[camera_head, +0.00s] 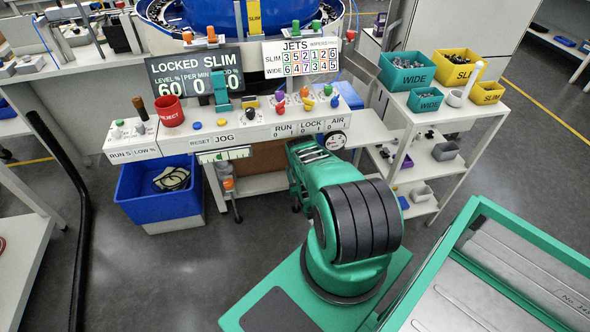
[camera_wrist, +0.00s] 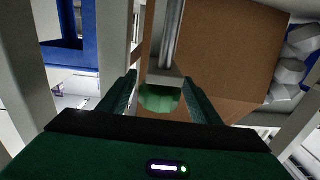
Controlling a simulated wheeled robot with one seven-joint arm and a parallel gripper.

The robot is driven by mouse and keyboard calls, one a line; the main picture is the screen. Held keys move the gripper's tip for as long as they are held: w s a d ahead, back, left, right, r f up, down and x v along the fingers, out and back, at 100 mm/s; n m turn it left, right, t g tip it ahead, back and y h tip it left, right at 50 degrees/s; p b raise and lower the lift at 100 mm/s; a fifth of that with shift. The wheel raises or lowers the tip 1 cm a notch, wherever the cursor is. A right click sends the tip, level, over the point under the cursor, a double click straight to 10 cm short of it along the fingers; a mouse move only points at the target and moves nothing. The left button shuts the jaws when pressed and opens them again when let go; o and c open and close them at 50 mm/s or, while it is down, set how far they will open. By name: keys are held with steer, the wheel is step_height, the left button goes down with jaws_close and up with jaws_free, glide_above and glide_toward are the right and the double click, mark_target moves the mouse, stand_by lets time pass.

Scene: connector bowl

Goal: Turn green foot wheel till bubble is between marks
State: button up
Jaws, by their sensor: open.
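In the wrist view the green foot wheel (camera_wrist: 160,100) sits at the lower end of a metal rod (camera_wrist: 169,40). My gripper (camera_wrist: 159,80) is open, with one finger on each side of the wheel. I cannot tell whether either finger touches it. In the head view my arm hides the green wheel and my gripper's fingers. A pale level strip with a green vial (camera_head: 225,155) hangs under the front of the control panel. Its bubble and marks are too small to read.
An orange foot wheel (camera_head: 229,184) is on a leg left of my arm. A brown box (camera_wrist: 225,50) is close behind the wheel. A shelf cart with colored bins (camera_head: 428,152) stands at the right.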

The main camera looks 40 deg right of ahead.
steer(key=v, duration=0.8)
steer(key=shift+s+a, duration=0.2)
steer(key=shift+s, duration=0.1)
